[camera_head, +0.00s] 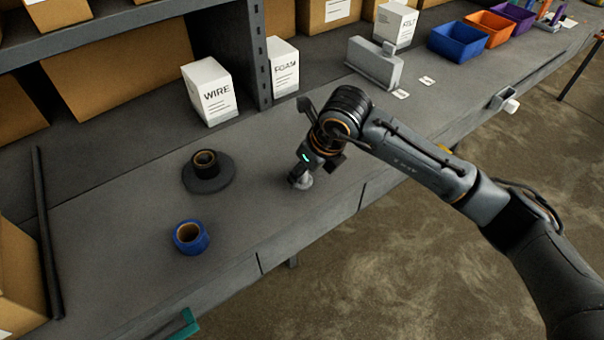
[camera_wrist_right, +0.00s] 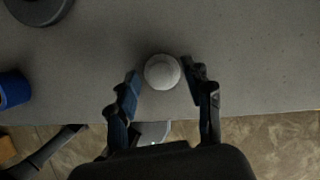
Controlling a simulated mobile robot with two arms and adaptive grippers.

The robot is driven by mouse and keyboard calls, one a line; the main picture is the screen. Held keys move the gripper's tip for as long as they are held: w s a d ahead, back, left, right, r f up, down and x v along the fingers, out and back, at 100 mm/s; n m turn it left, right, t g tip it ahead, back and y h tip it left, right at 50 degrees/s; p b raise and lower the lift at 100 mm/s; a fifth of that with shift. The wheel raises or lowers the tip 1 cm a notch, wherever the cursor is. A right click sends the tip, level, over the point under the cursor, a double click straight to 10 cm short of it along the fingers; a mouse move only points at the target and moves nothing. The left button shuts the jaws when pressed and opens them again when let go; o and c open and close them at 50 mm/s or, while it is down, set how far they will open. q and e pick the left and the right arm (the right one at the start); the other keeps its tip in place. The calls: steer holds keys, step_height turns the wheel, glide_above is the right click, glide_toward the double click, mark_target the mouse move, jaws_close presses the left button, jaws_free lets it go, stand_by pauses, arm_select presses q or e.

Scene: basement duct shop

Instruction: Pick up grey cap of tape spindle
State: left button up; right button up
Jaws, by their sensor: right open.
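The grey cap (camera_wrist_right: 162,71) is a small round piece on the bench near its front edge. It also shows in the head view (camera_head: 304,182), partly hidden by my right gripper (camera_head: 299,178). In the right wrist view my right gripper (camera_wrist_right: 160,80) is open, with one finger on each side of the cap. The cap shows no clear contact with either finger. The tape spindle (camera_head: 207,172) is a dark round base with a dark roll on its post, to the left on the bench. My left gripper is not in view.
A blue tape roll (camera_head: 190,237) sits left of the gripper. White boxes marked WIRE (camera_head: 212,93) and FOAM (camera_head: 284,68) stand behind, beside a shelf post (camera_head: 260,60). A grey tape dispenser-like block (camera_head: 375,64) and coloured bins (camera_head: 458,41) are farther right. Bench around the cap is clear.

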steer(key=shift+c, duration=0.2)
steer(key=c, duration=0.9)
steer(key=shift+r, duration=0.1)
